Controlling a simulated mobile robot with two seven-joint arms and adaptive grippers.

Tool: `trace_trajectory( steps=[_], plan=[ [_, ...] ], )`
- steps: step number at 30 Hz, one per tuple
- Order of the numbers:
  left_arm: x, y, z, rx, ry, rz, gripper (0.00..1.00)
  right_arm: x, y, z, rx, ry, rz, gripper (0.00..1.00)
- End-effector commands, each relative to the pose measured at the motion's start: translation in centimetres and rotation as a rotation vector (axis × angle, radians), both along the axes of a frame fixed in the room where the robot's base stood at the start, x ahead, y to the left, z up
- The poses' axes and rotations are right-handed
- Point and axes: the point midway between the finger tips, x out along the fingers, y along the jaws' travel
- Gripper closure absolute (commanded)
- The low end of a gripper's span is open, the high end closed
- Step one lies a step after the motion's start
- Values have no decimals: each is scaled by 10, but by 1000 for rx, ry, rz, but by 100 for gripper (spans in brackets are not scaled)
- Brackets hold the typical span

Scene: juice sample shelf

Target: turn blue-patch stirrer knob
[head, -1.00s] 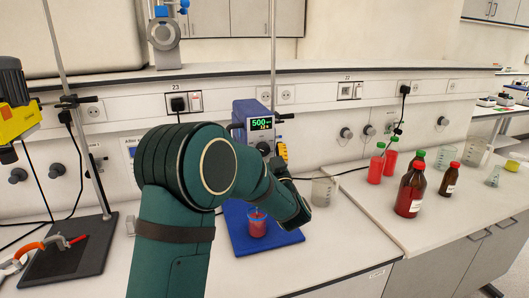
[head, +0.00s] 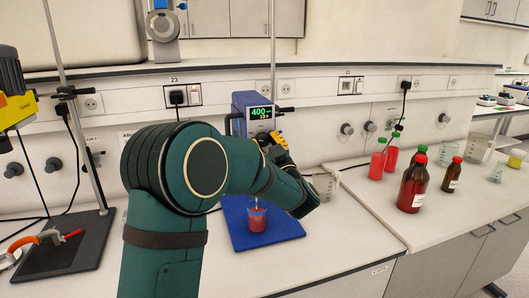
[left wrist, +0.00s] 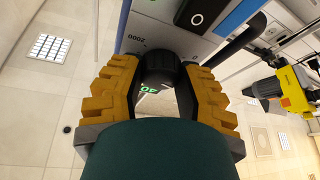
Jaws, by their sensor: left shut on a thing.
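The stirrer (head: 246,101) is a blue-grey unit on a stand above a blue base plate (head: 236,236), and its green display reads 400. In the left wrist view its black knob (left wrist: 182,72) lies between the yellow fingers of my left gripper (left wrist: 164,78), with a blue patch (left wrist: 240,14) on the panel nearby. My left gripper (head: 277,146) is shut on the knob at the front of the stirrer; my arm hides part of the stirrer in the head view. My right gripper is not in view.
A beaker of red liquid (head: 257,217) stands on the base plate, below my left arm. A clear beaker (head: 324,185) stands right of it, with red bottles (head: 412,187) farther right. A yellow device (head: 14,108) and a dark stand base (head: 68,246) are at the left.

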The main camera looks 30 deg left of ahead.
Motion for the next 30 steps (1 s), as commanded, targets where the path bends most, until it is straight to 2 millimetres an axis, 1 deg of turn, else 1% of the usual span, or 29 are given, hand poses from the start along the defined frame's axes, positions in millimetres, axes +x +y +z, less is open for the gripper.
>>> trace_trajectory(
  steps=[1, 3, 7, 12, 21, 30],
  plan=[
    [0, 1, -3, -26, -40, 2, 100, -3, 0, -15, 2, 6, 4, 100],
    [0, 1, -3, -68, -91, 2, 100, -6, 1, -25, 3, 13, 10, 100],
    [0, 0, -3, -148, -185, 1, 100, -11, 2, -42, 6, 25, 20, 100],
    [0, 0, -1, -254, -307, 1, 100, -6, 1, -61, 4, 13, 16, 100],
    [0, 1, 1, -415, -495, 1, 100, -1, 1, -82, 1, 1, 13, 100],
    [0, 1, 3, -515, -612, 1, 100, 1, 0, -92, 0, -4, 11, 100]
  ],
)
